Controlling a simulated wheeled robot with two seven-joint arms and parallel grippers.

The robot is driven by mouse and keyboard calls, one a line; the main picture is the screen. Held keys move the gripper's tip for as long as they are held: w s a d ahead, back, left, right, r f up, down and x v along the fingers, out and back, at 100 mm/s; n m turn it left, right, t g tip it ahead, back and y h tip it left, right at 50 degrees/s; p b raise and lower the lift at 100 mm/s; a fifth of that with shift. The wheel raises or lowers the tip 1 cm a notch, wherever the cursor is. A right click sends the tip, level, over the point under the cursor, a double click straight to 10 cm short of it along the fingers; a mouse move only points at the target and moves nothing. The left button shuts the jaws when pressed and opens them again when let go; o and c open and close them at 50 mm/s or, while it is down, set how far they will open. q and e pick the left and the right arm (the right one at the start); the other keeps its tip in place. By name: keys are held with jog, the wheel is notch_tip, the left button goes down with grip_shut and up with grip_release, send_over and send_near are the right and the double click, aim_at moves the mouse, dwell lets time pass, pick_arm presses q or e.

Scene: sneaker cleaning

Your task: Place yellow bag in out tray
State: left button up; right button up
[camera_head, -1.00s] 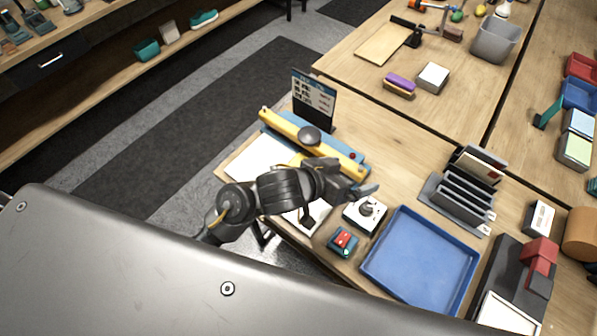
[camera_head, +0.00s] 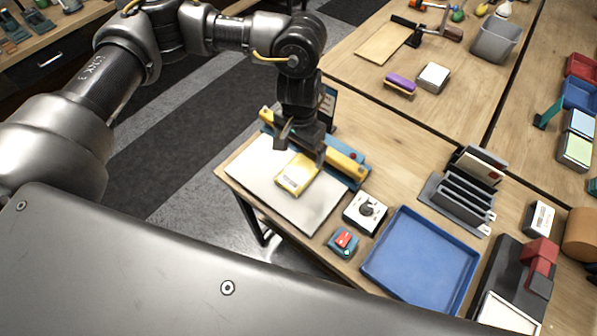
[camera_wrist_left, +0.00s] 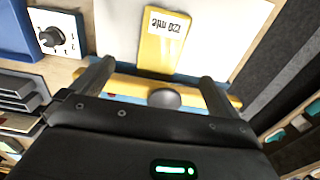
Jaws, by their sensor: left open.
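The yellow bag (camera_head: 297,173) lies on a white sheet (camera_head: 262,178) at the left of the work table, close to a yellow bar. It has a pale label, which shows in the left wrist view on the yellow bag (camera_wrist_left: 165,45). My left gripper (camera_head: 303,150) is open, pointing down above the bar at the bag's far end. In the left wrist view the bag lies ahead, between the lines of the two open fingers (camera_wrist_left: 155,85), with nothing held. The blue tray (camera_head: 425,262) on the right of the table is empty. My right gripper is not seen.
A dial box (camera_head: 365,212) and a red switch box (camera_head: 343,242) stand between the sheet and the tray. The yellow bar (camera_head: 345,165) lies on a blue base behind the sheet. A dark slotted rack (camera_head: 458,200) stands behind the tray.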

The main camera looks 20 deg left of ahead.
aim_at(299, 171)
pick_arm(q)
jog(key=shift+w+f+p, duration=0.15)
jog(key=shift+f+p, duration=0.1)
jog(key=shift+f, duration=2.45)
jog(key=shift+w+f+p, duration=0.1)
jog(key=shift+f+p, duration=0.15)
jog(key=shift+f, duration=2.45)
jog(key=shift+c, duration=0.4)
jog(key=c, duration=1)
jog(key=shift+r, duration=0.1)
jog(key=shift+c, duration=0.2)
